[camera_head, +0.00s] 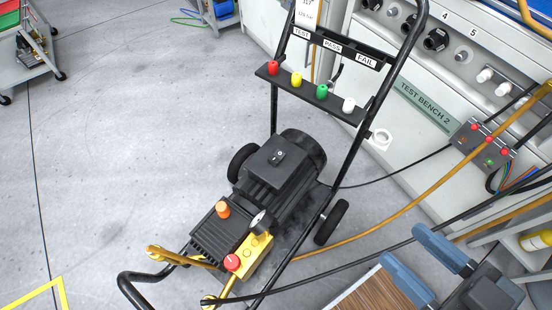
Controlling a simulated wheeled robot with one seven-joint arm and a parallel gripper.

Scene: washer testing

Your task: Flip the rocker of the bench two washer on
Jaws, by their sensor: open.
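The washer, a black pressure washer (288,178) with a tubular frame and two wheels, stands on the floor beside the bench marked TEST BENCH 2 (425,105). Its rocker (277,157) is a small dark switch with a light mark, on top of the black motor box. Which way the rocker is tipped is too small to tell. My gripper (407,246) is at the lower right, with two blue fingers spread apart and nothing between them. It is clear of the washer, to the right of and below the rocker in the picture.
The washer's black handle (398,70) rises between rocker and bench, carrying a rack (310,93) of coloured nozzles. An orange knob (222,209), gauge (262,222) and red knob (232,262) stand up near the pump. Hoses (400,222) cross at right.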

